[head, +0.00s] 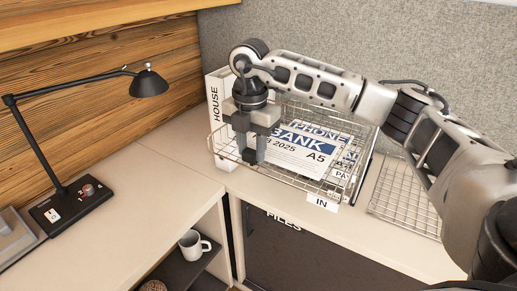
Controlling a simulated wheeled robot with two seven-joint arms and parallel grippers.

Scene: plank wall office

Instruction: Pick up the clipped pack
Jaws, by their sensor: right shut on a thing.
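A white paper pack printed BANK (305,150), with 2025 and A5 on it, lies in the wire basket (335,184) labelled IN. It appears to be the clipped pack; the clip itself cannot be made out clearly. My right gripper (250,156) points down at the basket's left end. Its fingers are shut at the left edge of the BANK pack and hide that edge. The pack still lies at the level of the basket, over other papers. My left gripper is not in view.
A white box file marked HOUSE (215,102) stands behind my right gripper. An empty wire tray (405,198) lies right of the basket. A black desk lamp (68,207) stands at left. A mug (191,245) sits on the shelf below. The left desktop is mostly clear.

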